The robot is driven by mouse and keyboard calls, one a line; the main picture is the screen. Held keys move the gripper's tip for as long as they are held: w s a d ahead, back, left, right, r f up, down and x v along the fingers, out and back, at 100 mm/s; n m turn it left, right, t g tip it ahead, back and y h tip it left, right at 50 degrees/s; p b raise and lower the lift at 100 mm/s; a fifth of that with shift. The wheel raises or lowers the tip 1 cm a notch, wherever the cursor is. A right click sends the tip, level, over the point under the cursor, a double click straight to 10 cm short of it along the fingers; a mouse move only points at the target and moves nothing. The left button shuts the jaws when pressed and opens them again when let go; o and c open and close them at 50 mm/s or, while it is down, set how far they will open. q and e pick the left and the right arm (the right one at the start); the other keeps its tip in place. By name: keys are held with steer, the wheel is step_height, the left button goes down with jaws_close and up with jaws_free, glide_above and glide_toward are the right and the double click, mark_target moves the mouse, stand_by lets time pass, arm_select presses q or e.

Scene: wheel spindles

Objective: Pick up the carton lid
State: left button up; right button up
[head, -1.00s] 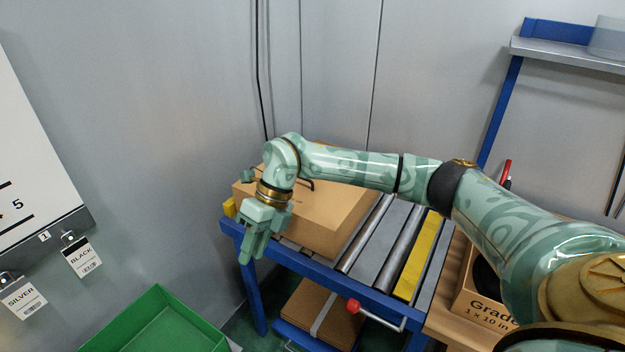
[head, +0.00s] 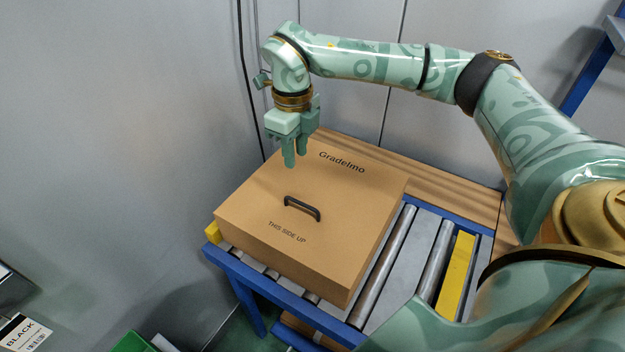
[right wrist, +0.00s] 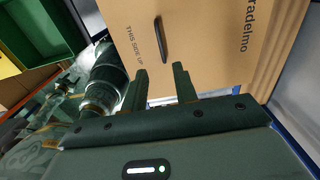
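The carton lid (head: 345,200) is a brown top printed "Gradelmo" and "THIS SIDE UP", with a black arched handle (head: 302,208) in its middle. It sits on the roller conveyor. My right gripper (head: 295,160) points down above the lid's far part, beyond the handle and apart from it. In the right wrist view its two fingers (right wrist: 160,68) are spread with nothing between them. The lid (right wrist: 205,40) and the handle (right wrist: 161,40) show beyond the fingertips. The seam between lid and carton body cannot be made out. My left gripper is not in view.
The blue-framed roller conveyor (head: 280,290) carries the carton, with free rollers and a yellow strip (head: 456,275) to its right. Grey walls stand close behind and left. A green bin (head: 133,342) shows at the lower left, and a blue shelf post (head: 588,75) at upper right.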

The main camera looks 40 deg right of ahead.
steer(key=b, duration=0.2)
glide_above(302, 203)
steer(key=f, duration=1)
steer(key=shift+w+a+f, duration=0.15)
steer(key=shift+w+f, duration=0.1)
steer(key=shift+w, duration=0.05)
steer(key=f, duration=0.5)
steer(key=shift+s+f, duration=0.2)
steer(key=shift+f, duration=0.05)
jaws_close()
